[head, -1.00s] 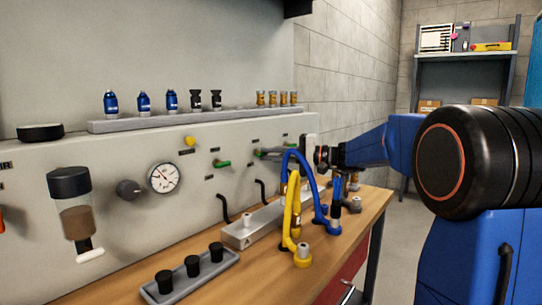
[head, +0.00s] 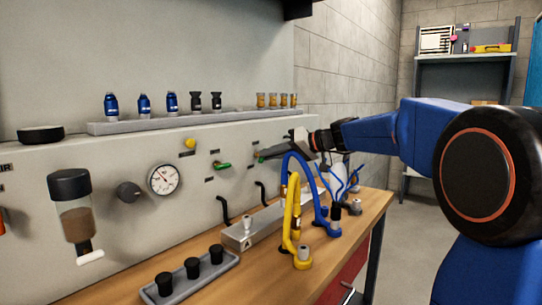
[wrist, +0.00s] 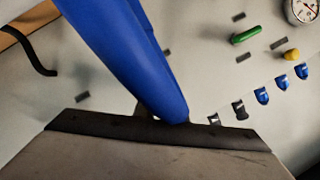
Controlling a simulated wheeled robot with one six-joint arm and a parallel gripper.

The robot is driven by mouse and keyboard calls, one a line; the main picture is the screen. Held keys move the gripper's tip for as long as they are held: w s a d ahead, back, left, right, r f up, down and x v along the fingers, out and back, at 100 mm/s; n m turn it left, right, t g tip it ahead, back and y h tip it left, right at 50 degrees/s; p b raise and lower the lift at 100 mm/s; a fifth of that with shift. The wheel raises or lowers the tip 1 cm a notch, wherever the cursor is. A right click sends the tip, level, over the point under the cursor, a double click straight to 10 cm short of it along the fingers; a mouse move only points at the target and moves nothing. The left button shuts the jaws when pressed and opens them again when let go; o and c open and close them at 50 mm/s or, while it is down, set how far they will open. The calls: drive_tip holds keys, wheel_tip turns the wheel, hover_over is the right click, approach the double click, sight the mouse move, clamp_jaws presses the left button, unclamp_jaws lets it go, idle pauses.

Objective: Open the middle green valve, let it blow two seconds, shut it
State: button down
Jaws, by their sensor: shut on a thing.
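Green valve handles stand on the grey panel. One (head: 222,165) lies level, clear of my gripper; it also shows in the wrist view (wrist: 245,36). Another green handle (head: 261,158) shows as a small patch at the tip of my gripper (head: 268,155). My gripper is shut on this handle, against the panel. In the wrist view my gripper (wrist: 160,118) is a dark edge along the bottom. A thick blue hose (wrist: 125,50) crosses in front there and hides the jaws' tips and the held handle.
A blue hose (head: 308,165) and a yellow hose (head: 289,215) arch over the bench (head: 255,275) close below my gripper. A yellow knob (head: 190,143) and a gauge (head: 164,178) are on the panel. A tray (head: 205,278) with black-topped pieces stands in front.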

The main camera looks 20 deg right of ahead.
drive_tip(key=n+h, duration=0.1)
drive_tip(key=n+t+h, duration=0.1)
drive_tip(key=n, duration=0.2)
drive_tip(key=shift+s+a+h, duration=0.15)
drive_tip(key=shift+a+h, duration=0.1)
drive_tip(key=shift+h, duration=0.15)
drive_tip(key=shift+n, duration=0.3)
drive_tip(key=c, duration=1.8)
unclamp_jaws()
drive_tip(key=v, duration=1.7)
drive_tip(key=shift+s+d+f, duration=0.1)
drive_tip(key=shift+s+f, duration=0.05)
drive_tip(key=shift+s, duration=0.1)
